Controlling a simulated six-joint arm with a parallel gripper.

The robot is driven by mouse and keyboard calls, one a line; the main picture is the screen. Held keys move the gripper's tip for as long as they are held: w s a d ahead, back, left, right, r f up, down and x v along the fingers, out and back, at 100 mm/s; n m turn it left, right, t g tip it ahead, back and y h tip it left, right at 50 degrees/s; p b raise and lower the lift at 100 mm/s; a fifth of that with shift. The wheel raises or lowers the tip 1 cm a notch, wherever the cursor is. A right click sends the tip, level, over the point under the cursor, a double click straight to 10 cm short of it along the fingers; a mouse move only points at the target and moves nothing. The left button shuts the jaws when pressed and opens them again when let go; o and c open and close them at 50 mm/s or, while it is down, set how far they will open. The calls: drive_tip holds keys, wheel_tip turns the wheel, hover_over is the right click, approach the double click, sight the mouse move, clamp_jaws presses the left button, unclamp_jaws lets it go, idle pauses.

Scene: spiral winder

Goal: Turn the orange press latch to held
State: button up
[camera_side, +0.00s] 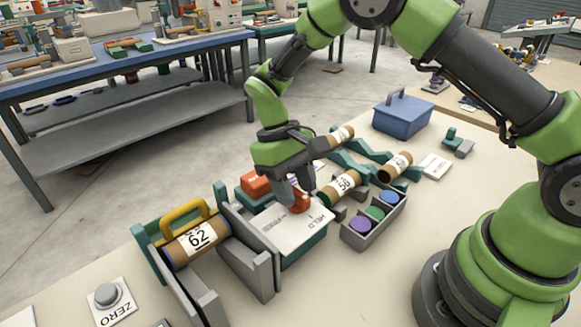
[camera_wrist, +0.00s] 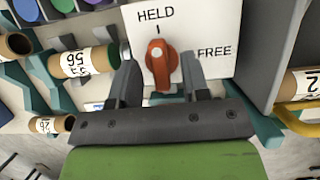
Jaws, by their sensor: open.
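The orange press latch (camera_wrist: 160,62) is a knob on a white plate (camera_wrist: 205,22) marked HELD at the top and FREE at the right. In the wrist view its long axis is nearly upright, roughly in line with the HELD mark. My gripper (camera_wrist: 158,72) is open, with one finger on each side of the knob. Whether either finger touches it I cannot tell. In the side view the latch (camera_side: 299,201) is partly hidden behind my gripper (camera_side: 290,198), which is low over the plate.
A tube marked 62 (camera_side: 197,243) lies in a grey and teal cradle at the left, below a yellow handle (camera_side: 186,213). A grey tray (camera_side: 373,229) of coloured discs and several cardboard tubes lie to the right. A ZERO button (camera_side: 107,294) is at front left. A blue toolbox (camera_side: 402,116) stands behind.

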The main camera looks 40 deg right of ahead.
drive_tip(key=v, duration=0.9)
drive_tip(key=s+d+r+m+t+y, duration=0.1)
drive_tip(key=s+r+t, duration=0.2)
drive_tip(key=r, duration=0.3)
drive_tip(key=s+d+r+t, duration=0.2)
drive_tip(key=s+r, duration=0.2)
drive_tip(key=r, duration=0.3)
drive_tip(key=s+d+r+m+t+y, duration=0.1)
drive_tip(key=s+t, duration=0.5)
drive_tip(key=s, duration=0.7)
drive_tip(key=shift+d+r+m+t, duration=0.15)
drive_tip(key=shift+d+m+t, duration=0.3)
drive_tip(key=shift+m, duration=0.65)
